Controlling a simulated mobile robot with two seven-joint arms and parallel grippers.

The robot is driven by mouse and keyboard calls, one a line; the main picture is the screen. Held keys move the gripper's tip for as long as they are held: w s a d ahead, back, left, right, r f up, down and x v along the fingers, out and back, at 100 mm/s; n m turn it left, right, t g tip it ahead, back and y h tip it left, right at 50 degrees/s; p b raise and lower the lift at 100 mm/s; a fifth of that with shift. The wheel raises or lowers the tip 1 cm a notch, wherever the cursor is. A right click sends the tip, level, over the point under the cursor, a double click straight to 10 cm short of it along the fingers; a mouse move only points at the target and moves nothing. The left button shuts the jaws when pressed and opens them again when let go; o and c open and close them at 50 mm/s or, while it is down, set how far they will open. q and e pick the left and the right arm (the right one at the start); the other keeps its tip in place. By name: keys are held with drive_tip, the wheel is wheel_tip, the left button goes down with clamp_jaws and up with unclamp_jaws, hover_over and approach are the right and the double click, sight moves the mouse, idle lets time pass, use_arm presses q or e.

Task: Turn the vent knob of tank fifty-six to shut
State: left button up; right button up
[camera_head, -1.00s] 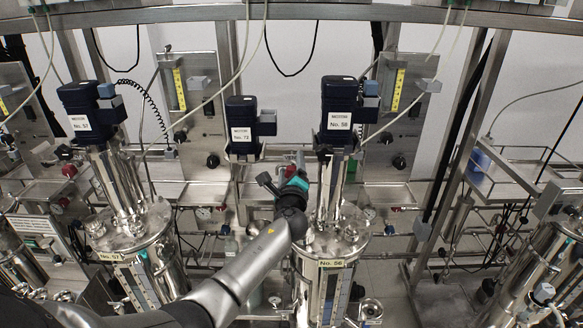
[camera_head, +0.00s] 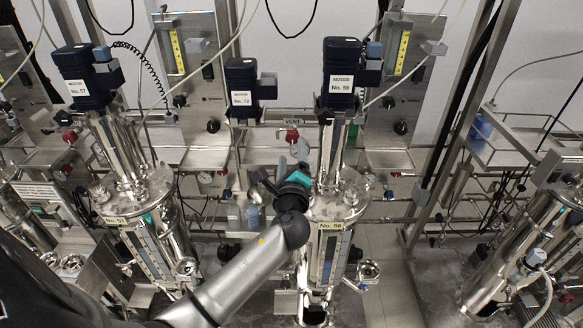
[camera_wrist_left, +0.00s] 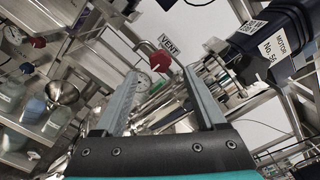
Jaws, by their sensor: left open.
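Tank No. 56 (camera_head: 345,207) is a steel vessel right of centre in the head view, under its dark blue motor (camera_head: 341,65). A red vent knob (camera_head: 291,135) sits under a VENT label, behind and left of the tank's column. My left gripper (camera_head: 291,162) is below this knob in the head view, with its fingers pointing up towards it. In the wrist view my left gripper (camera_wrist_left: 160,68) is open, and the red knob (camera_wrist_left: 158,60) shows between the fingertips, apparently beyond them. Nothing is held. My right gripper is not in view.
Motor No. 72 (camera_head: 241,85) stands left of the vent knob. Tank No. 57 (camera_head: 140,200) is farther left. Another red knob (camera_wrist_left: 38,43) shows at left in the wrist view. Steel pipes and a frame post (camera_head: 450,140) stand at right, with open floor beside it.

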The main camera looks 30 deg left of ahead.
use_arm(q)
drive_tip(key=shift+v, duration=2.4)
drive_tip(key=s+d+f+n+g+h+b, duration=0.2)
drive_tip(key=s+f+b, duration=0.15)
drive_tip(key=f, duration=1.05)
drive_tip(key=s+d+f+n+g+h+b, duration=0.1)
drive_tip(key=s+f+n+g+h+b, duration=0.2)
drive_tip(key=f, duration=1)
drive_tip(key=s+d+f+g+h+b, duration=0.15)
drive_tip(key=s+f, duration=0.35)
drive_tip(key=f, duration=0.9)
drive_tip(key=s+d+f+n+g+h+b, duration=0.1)
drive_tip(key=s+d+f+n+g+b, duration=0.1)
drive_tip(key=s+f, duration=0.6)
drive_tip(key=s+d+f+n+g+h+b, duration=0.1)
drive_tip(key=s+f+n+g+b, duration=0.2)
drive_tip(key=s, duration=0.9)
drive_tip(key=s+d+f+n+g+h+b, duration=0.1)
drive_tip(key=s+d+f+n+g+b, duration=0.1)
drive_tip(key=s+f+n, duration=0.4)
drive_tip(key=s+f, duration=0.4)
drive_tip(key=f, duration=0.2)
drive_tip(key=shift+s+d+f, duration=0.3)
drive_tip(key=shift+s, duration=0.1)
drive_tip(key=shift+g, duration=0.25)
